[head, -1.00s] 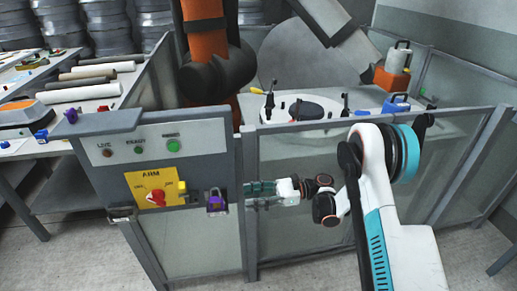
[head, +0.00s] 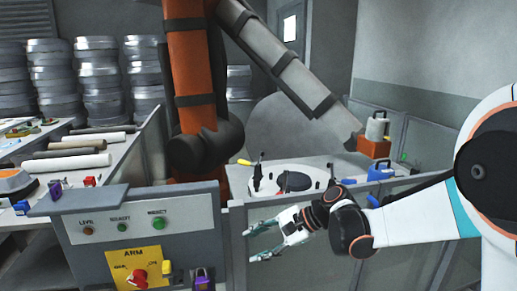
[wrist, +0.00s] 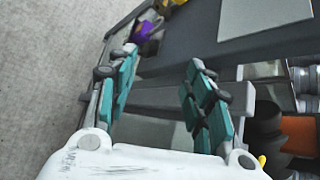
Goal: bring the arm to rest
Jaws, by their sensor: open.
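My gripper (head: 262,241) is in front of the grey fence panel, to the right of the control box, pointing left. It is open, with nothing between its fingers. In the wrist view my gripper (wrist: 160,68) shows two teal-padded fingers spread apart. My white arm comes in from the right in the head view. The control box (head: 185,215) carries a yellow panel (head: 120,265) with a red knob (head: 138,278), and a purple padlock (head: 203,280) sits beside it. The padlock also shows in the wrist view (wrist: 146,30), beyond the fingertips.
Behind the fence (head: 300,215) stand an orange robot arm (head: 192,90) and a white mould (head: 290,183) with clamps. A workbench (head: 110,170) with rolls and tools is at the left. Bare floor shows in the wrist view (wrist: 45,70).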

